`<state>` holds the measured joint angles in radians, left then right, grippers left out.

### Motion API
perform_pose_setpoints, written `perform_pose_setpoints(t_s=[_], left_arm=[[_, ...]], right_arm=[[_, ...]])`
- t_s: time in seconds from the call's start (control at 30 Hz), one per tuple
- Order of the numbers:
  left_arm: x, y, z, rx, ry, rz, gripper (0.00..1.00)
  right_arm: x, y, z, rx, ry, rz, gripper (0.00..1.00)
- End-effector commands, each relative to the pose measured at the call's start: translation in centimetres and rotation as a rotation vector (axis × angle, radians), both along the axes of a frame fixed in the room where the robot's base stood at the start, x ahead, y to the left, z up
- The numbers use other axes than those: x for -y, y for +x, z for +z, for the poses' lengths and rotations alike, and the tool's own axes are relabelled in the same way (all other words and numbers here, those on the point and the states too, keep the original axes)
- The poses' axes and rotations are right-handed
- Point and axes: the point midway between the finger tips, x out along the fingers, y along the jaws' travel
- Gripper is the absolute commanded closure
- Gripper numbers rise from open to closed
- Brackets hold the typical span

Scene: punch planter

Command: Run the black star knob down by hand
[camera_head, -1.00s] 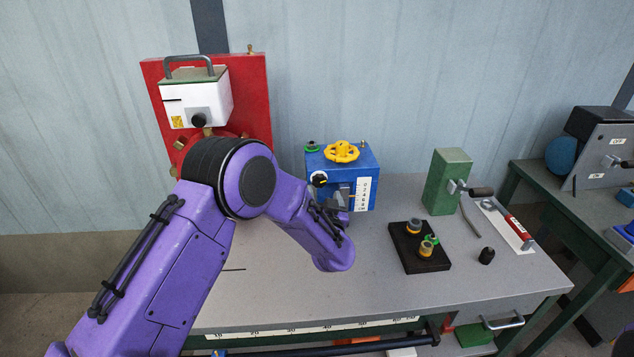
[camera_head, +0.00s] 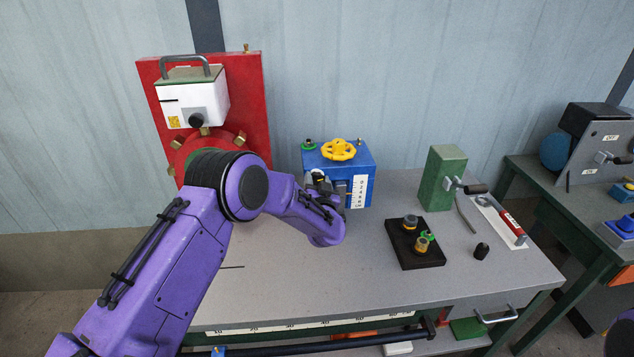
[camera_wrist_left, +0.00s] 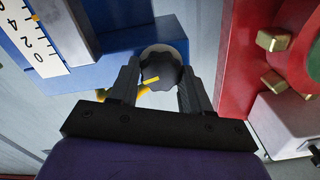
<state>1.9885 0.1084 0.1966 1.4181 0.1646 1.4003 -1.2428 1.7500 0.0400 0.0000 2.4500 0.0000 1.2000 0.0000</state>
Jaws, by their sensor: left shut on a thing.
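In the head view my left gripper (camera_head: 323,184) is at the front of the blue box and mostly covers the knob. A white number scale (camera_head: 359,191) is on the box to the right of the knob. A yellow handwheel (camera_head: 338,149) is on top. My right gripper is not in view.
A red panel (camera_head: 250,100) with a white box (camera_head: 195,103) stands left of the blue box. A black block with fittings (camera_head: 418,261), a green block (camera_head: 441,180) and a small black knob (camera_head: 481,252) are to the right. The table's front middle is clear.

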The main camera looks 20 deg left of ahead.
Motion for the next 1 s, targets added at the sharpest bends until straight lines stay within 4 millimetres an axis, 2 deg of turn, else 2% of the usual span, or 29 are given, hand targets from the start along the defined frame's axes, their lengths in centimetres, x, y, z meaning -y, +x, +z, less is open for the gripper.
perform_pose_setpoints(t_s=[0.2,0.5,0.53,0.6,0.87,1.0], left_arm=[[0.1,0.0,-0.1,-0.125,0.207,-0.003,0.82],[0.1,0.0,-0.1,-0.141,0.227,-0.001,0.82],[0.1,0.0,-0.1,-0.14,0.226,-0.001,0.46],[0.1,0.0,-0.1,-0.14,0.226,-0.001,0.26],[0.1,0.0,-0.1,-0.139,0.226,0.0,0.26],[0.9,-1.1,-0.2,-0.14,0.226,-0.003,0.26]], right_arm=[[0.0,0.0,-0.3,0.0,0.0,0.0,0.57],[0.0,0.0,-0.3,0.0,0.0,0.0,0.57],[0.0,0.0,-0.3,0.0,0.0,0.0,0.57],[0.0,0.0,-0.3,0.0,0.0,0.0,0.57],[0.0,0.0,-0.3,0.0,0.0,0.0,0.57],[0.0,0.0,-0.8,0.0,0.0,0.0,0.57]])
